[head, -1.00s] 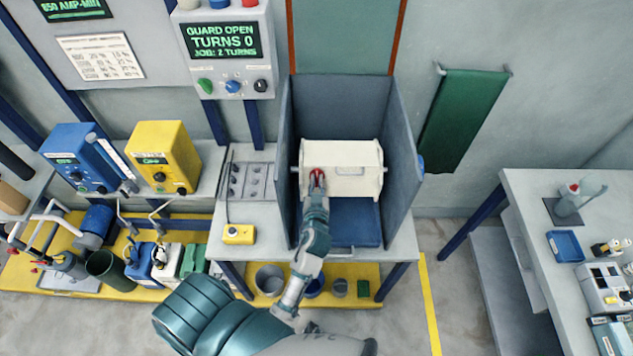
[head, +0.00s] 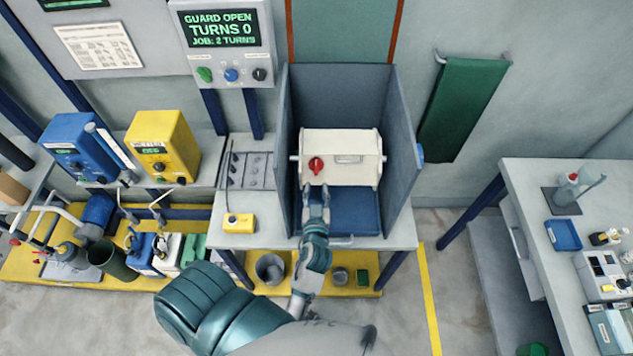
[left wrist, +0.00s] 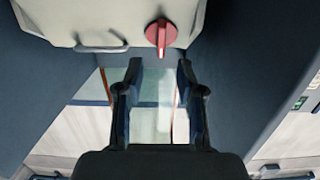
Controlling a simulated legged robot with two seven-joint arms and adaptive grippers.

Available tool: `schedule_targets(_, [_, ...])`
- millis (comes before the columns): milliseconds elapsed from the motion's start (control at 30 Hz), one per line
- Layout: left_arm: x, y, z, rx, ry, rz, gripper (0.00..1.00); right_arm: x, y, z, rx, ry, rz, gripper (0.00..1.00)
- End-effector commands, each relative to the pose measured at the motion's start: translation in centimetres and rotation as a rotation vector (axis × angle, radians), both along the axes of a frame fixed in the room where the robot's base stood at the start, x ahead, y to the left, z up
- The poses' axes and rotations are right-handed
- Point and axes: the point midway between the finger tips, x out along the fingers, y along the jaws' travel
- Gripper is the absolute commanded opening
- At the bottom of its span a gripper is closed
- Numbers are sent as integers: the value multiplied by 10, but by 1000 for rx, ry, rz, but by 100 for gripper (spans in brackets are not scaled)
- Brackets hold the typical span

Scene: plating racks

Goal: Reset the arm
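My left gripper (head: 316,190) is in front of the white barrel (head: 341,147) inside the grey-blue booth. The barrel has a red knob (head: 316,165) and a small handle (head: 348,159). In the left wrist view the gripper's two fingers (left wrist: 158,75) are spread apart with nothing between them. The red knob (left wrist: 160,36) is just beyond the fingertips there, apart from them. The handle (left wrist: 101,47) also shows there, left of the knob. My right gripper is not in view.
Booth walls (head: 400,150) stand close on both sides of the barrel, with a blue tray (head: 350,212) below it. A small yellow box (head: 238,223) sits on the bench at left. A panel (head: 225,40) above reads "GUARD OPEN, TURNS 0". A side table (head: 535,185) stands at right.

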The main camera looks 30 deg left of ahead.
Motion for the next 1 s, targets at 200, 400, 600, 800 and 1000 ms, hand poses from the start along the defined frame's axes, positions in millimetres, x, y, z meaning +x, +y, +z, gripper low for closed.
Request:
schedule_targets(200, [-1, -1, 0, 1, -1, 0, 38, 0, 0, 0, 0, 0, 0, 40])
schedule_targets(400, [-1, 0, 0, 1, -1, 0, 38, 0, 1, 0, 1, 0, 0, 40])
schedule_targets(600, [-5, 2, -7, -10, 30, 1, 38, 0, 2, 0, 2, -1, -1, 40])
schedule_targets(800, [-46, 6, -68, -105, 346, -60, 38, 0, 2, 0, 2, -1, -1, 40])
schedule_targets(1000, [-108, -22, -125, -175, 738, -271, 38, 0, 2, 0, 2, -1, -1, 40])
